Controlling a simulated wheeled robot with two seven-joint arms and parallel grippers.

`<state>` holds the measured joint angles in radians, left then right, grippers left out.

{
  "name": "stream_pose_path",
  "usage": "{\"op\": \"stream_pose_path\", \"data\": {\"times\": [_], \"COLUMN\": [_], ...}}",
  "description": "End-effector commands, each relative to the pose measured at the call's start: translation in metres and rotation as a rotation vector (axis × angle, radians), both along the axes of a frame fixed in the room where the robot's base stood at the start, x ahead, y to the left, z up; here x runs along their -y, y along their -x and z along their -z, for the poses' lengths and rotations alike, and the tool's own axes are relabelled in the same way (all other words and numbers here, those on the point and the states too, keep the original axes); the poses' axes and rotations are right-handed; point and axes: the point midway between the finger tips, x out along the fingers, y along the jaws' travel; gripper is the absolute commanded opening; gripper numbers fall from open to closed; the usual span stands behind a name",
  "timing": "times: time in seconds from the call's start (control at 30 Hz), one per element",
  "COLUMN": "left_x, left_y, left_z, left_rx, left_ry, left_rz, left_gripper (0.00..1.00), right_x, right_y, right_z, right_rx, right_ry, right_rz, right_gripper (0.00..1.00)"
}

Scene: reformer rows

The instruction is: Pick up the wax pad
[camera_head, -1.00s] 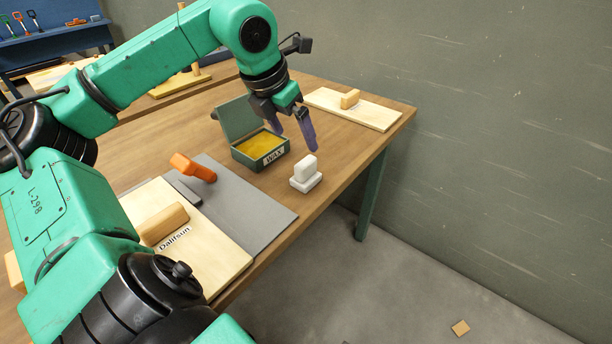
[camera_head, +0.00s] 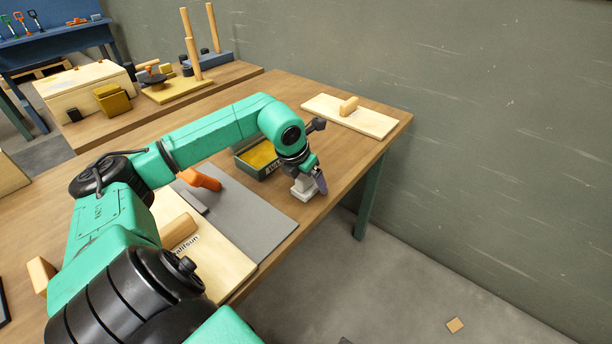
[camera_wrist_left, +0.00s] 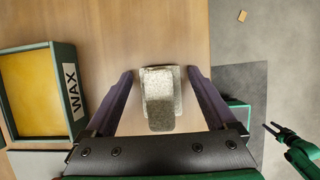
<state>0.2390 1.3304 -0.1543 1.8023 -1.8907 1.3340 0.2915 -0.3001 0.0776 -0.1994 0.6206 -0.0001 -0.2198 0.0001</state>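The wax pad (camera_head: 302,193) is a small pale block with a raised grip, standing on the wooden table near its right edge. My left gripper (camera_head: 316,182) is down at the pad and partly covers it in the head view. In the left wrist view the pad (camera_wrist_left: 160,95) lies between the two purple fingers of my left gripper (camera_wrist_left: 160,74), which is open with a gap on each side. My right gripper (camera_wrist_left: 270,127) shows small at the right of the left wrist view, its two dark prongs apart and empty.
The open green WAX tin (camera_head: 262,172), with yellow wax, stands just left of the pad. A grey mat (camera_head: 255,215) with an orange-handled tool (camera_head: 202,179) lies nearer. A pale board (camera_head: 365,118) with a wooden block lies behind. The table edge is close on the right.

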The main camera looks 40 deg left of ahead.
Motion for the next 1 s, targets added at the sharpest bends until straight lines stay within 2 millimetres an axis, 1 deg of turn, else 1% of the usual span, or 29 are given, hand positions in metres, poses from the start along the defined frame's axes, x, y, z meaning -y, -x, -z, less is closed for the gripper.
{"op": "stream_pose_path", "data": {"times": [0.03,0.07,0.1,0.2,0.47,0.57,0.63,0.67,0.77,0.8,0.9,1.0], "left_x": [0.0,0.0,0.0,0.0,0.0,0.0,0.0,0.0,0.0,0.0,0.001,0.001], "left_y": [0.0,0.0,0.0,0.0,0.0,-0.001,-0.001,-0.001,-0.002,-0.002,-0.002,-0.001], "left_z": [0.0,0.0,0.0,0.0,-0.002,-0.01,-0.021,-0.028,-0.063,-0.081,-0.123,-0.157], "left_rx": [0.0,0.0,0.0,0.0,0.001,0.004,0.006,0.006,0.012,0.012,0.012,0.008], "left_ry": [0.0,0.0,0.0,0.0,0.0,0.0,0.0,0.0,0.001,0.003,0.003,0.003], "left_rz": [0.0,0.0,0.0,0.0,0.0,0.0,0.0,0.0,0.0,0.001,0.002,0.001], "left_gripper": [0.67,0.55,0.4,0.06,0.06,0.06,0.06,0.06,0.06,0.06,0.06,0.06], "right_x": [-0.001,-0.001,-0.001,-0.001,-0.001,-0.001,-0.001,-0.001,0.0,0.001,0.002,0.002], "right_y": [0.0,0.0,0.0,0.0,0.0,0.0,0.0,0.0,0.0,0.0,0.0,0.0], "right_z": [0.0,0.0,0.0,0.0,0.0,0.0,0.0,0.0,-0.004,-0.008,-0.019,-0.028], "right_rx": [0.001,0.001,0.001,0.001,0.001,0.0,0.0,0.0,0.0,0.0,-0.001,0.0], "right_ry": [-0.001,-0.002,-0.002,-0.002,-0.002,-0.001,-0.001,-0.001,0.0,0.001,0.002,0.003], "right_rz": [0.0,0.0,0.0,-0.001,-0.001,-0.001,-0.002,-0.002,-0.002,-0.002,-0.002,-0.002], "right_gripper": [0.5,0.5,0.5,0.5,0.5,0.5,0.5,0.5,0.5,0.5,0.5,0.5]}}
